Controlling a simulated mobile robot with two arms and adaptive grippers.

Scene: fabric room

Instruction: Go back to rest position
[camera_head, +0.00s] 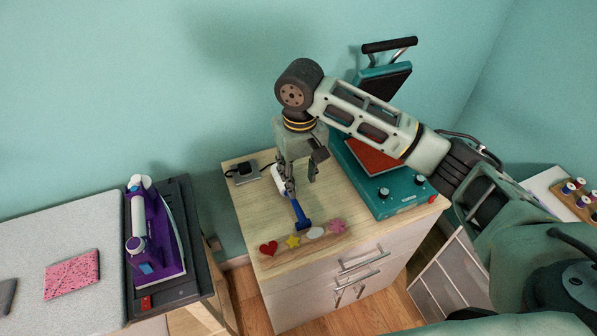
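My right arm comes in from the right over the wooden cabinet (240,200). My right gripper (301,184) points down above the cabinet top, with its two fingers apart. A lint roller with a white roll and a blue handle (301,214) lies on the cabinet top beneath and beside the left finger, which partly hides it. I see nothing held between the fingers. My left gripper is not in view.
A teal heat press (404,196) with raised lid stands on the cabinet's right. Heart, star, oval and flower patches (269,248) lie along the front. A small grey device (242,173) sits at the back left.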

